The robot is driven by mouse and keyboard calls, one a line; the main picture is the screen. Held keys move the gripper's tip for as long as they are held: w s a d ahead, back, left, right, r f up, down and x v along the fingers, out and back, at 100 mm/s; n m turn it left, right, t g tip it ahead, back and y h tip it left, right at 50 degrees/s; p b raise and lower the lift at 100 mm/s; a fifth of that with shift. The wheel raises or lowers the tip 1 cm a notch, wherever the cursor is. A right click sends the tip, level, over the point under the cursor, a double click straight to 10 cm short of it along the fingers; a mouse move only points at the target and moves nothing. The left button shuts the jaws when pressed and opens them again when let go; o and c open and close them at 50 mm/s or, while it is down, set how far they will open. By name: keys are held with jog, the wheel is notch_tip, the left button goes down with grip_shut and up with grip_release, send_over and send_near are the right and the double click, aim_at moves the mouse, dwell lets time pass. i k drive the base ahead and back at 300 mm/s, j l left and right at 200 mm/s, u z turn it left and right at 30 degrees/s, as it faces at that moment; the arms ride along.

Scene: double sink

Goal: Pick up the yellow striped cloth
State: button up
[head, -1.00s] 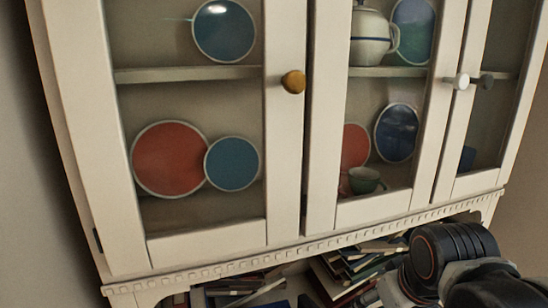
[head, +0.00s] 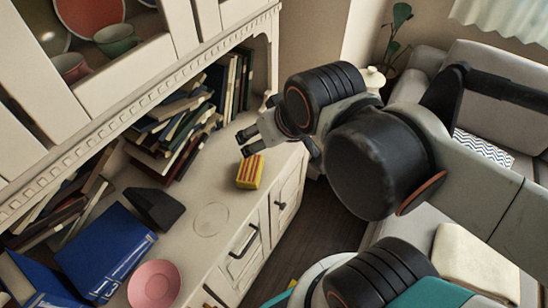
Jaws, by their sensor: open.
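The yellow striped cloth (head: 250,172), a small folded block with red stripes, lies on the white cabinet counter near its front edge. My gripper (head: 246,143) is open and empty, just above and behind the cloth in the picture. Its fingers point left, and a small gap shows between them and the cloth. Whether they touch it at any point is hard to tell.
Leaning books (head: 170,125) stand behind the cloth under the upper cabinet. A black wedge-shaped object (head: 156,208), a blue binder (head: 105,252) and a pink bowl (head: 154,285) lie to the left. A grey sofa (head: 495,85) stands right. The counter around the cloth is bare.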

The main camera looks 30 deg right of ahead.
aim_at(249, 174)
jog(key=j+z, duration=0.3)
jog(key=z, duration=0.15)
jog(key=j+z, duration=0.45)
jog(key=k+l, duration=0.05)
jog(key=l, duration=0.1)
